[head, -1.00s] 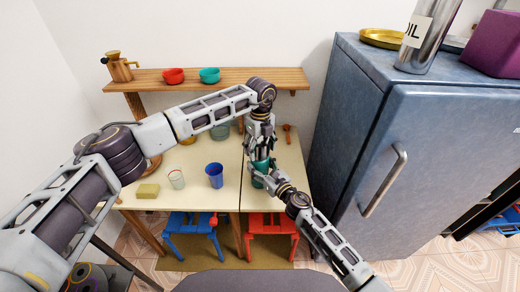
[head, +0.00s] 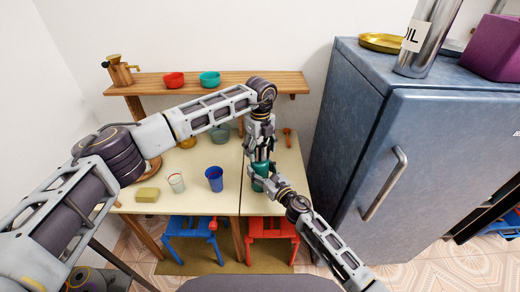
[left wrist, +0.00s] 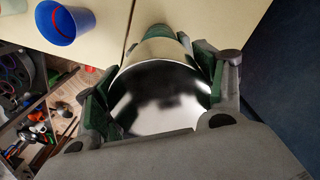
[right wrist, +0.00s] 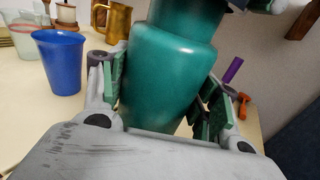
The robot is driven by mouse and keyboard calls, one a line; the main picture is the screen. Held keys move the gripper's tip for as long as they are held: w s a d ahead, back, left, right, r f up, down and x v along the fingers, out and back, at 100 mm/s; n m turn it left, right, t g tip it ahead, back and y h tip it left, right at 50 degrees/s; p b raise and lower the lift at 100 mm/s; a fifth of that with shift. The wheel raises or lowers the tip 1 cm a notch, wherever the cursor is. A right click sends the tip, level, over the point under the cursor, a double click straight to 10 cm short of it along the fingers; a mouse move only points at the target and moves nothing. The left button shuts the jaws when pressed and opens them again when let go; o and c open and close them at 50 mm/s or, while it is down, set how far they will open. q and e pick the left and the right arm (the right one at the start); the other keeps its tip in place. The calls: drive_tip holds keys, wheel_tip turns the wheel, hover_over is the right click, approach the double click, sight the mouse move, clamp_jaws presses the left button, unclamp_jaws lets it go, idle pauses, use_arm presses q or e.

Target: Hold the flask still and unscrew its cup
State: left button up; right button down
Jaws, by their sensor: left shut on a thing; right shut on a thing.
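The teal flask (head: 262,169) stands upright at the right part of the table, partly covered by my grippers in the head view. My left gripper (head: 261,153) comes down from above and is shut around its shiny silver cup (left wrist: 160,98), one finger on each side in the left wrist view. The teal body (left wrist: 160,32) shows beyond the cup there. My right gripper (right wrist: 162,100) is shut on the flask's body (right wrist: 172,70) from the front, lower down. The join between cup and body is not clear to see.
A blue cup (head: 214,178), a pale glass (head: 176,182) and a yellow sponge (head: 147,195) stand left of the flask. A wooden shelf (head: 240,80) with bowls is behind. A blue fridge (head: 350,120) is close on the right.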

sight(260, 141)
use_arm(q)
drive_tip(key=shift+r, duration=0.1)
drive_tip(key=shift+r, duration=1.9)
use_arm(e)
drive_tip(key=shift+c, duration=1.5)
unclamp_jaws()
drive_tip(key=shift+s+d, duration=0.15)
drive_tip(key=v, duration=1.1)
drive_tip(key=shift+s, duration=0.2)
drive_tip(key=shift+d, duration=0.15)
